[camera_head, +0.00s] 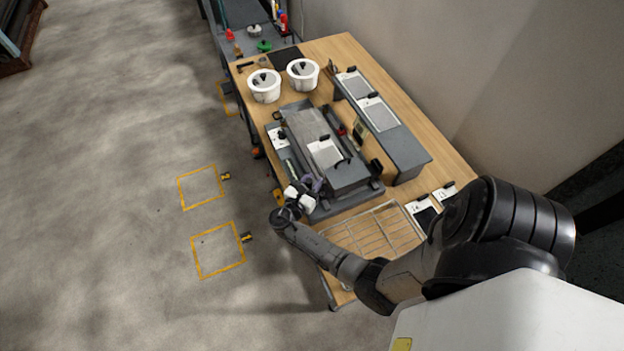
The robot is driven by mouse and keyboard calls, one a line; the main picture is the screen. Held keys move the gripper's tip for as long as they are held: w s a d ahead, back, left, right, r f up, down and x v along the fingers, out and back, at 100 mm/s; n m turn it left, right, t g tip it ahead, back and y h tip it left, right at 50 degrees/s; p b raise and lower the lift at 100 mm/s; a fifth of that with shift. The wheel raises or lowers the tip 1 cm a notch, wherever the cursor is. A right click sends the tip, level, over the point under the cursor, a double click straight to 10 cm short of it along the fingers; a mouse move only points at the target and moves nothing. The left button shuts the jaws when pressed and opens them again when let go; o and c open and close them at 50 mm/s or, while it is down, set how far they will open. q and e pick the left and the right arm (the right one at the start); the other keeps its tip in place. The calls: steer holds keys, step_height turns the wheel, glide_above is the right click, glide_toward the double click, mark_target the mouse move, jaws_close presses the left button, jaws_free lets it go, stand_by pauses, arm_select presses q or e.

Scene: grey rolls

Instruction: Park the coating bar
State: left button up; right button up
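A grey coating machine (347,178) with a flat bed stands on the wooden table, its long side running away from me. A light sheet with a dark clip (324,153) lies on its bed. My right gripper (306,187) is at the near left corner of the machine, close to its front edge. Its fingers are small and partly hidden by the wrist, so I cannot tell whether they hold anything. A thin rod-like part (290,167) lies along the machine's left side, just beyond the gripper; I cannot tell whether it is the coating bar. My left gripper is out of view.
A wire rack (375,236) lies on the near table, under my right arm. Two white pots (264,86) stand at the far left. A long grey raised shelf (401,147) with clipped sheets runs along the right. Yellow floor squares (217,249) mark open floor on the left.

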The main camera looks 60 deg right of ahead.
steer(key=shift+o, duration=0.7)
steer(key=shift+s+f, duration=0.1)
steer(key=shift+o, duration=0.7)
steer(key=w+a, duration=0.2)
steer(key=a, duration=1.1)
steer(key=shift+a+p, duration=0.35)
steer(key=shift+p, duration=0.05)
